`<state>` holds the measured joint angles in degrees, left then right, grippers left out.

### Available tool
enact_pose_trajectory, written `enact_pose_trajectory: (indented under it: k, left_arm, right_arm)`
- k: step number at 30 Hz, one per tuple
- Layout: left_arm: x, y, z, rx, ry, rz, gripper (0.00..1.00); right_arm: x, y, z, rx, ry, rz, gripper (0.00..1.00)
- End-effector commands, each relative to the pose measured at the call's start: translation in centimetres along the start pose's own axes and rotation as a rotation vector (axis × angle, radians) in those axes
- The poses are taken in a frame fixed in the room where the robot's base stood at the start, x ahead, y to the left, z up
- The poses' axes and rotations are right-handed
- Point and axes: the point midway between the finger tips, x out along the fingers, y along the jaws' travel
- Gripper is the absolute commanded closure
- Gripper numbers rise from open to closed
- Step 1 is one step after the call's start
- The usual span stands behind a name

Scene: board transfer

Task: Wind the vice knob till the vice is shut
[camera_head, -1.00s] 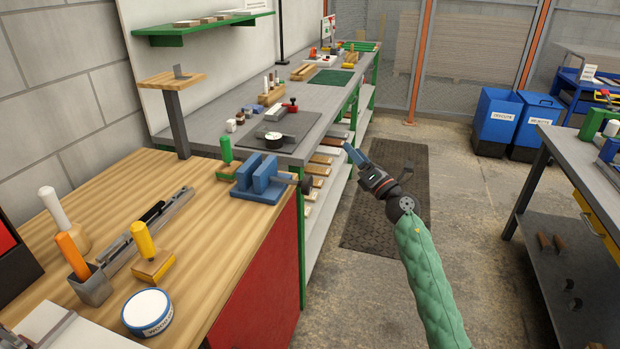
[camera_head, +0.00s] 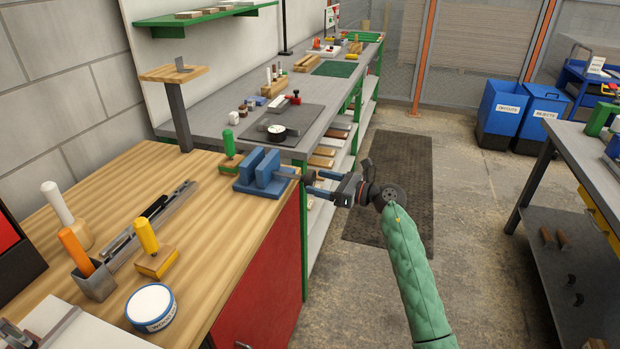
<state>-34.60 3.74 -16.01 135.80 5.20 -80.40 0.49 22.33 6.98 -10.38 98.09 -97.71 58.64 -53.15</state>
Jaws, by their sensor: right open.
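The blue vice (camera_head: 262,178) stands at the right edge of the wooden bench, near its far corner. Its two upright jaws stand apart with a gap between them. A screw runs from its right side to the dark vice knob (camera_head: 308,176), which sticks out past the bench edge. My right gripper (camera_head: 316,182) is open and comes from the right, with its blue fingers at the knob, one on the far side and one on the near side. The knob is partly hidden, and I cannot tell whether the fingers touch it. My left gripper is not in view.
A green-handled tool (camera_head: 229,160) stands close to the left of the vice. A yellow-handled tool (camera_head: 147,240), a round tin (camera_head: 151,307) and an orange-handled tool (camera_head: 77,250) stand nearer on the bench. Open floor lies right of the bench.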

Motion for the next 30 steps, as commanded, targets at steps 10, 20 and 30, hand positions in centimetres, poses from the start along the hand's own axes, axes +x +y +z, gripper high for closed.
enact_pose_trajectory:
  k: [10,20,30]
  left_arm:
    - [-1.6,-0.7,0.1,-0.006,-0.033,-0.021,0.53]
    - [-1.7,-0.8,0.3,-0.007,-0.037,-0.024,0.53]
    - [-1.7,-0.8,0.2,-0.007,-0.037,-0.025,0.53]
  right_arm:
    - [3.4,0.0,0.1,0.002,-0.001,0.0,0.26]
    - [3.7,0.0,0.0,0.001,-0.001,-0.001,0.26]
    - [3.7,0.0,0.0,0.001,-0.001,-0.001,0.69]
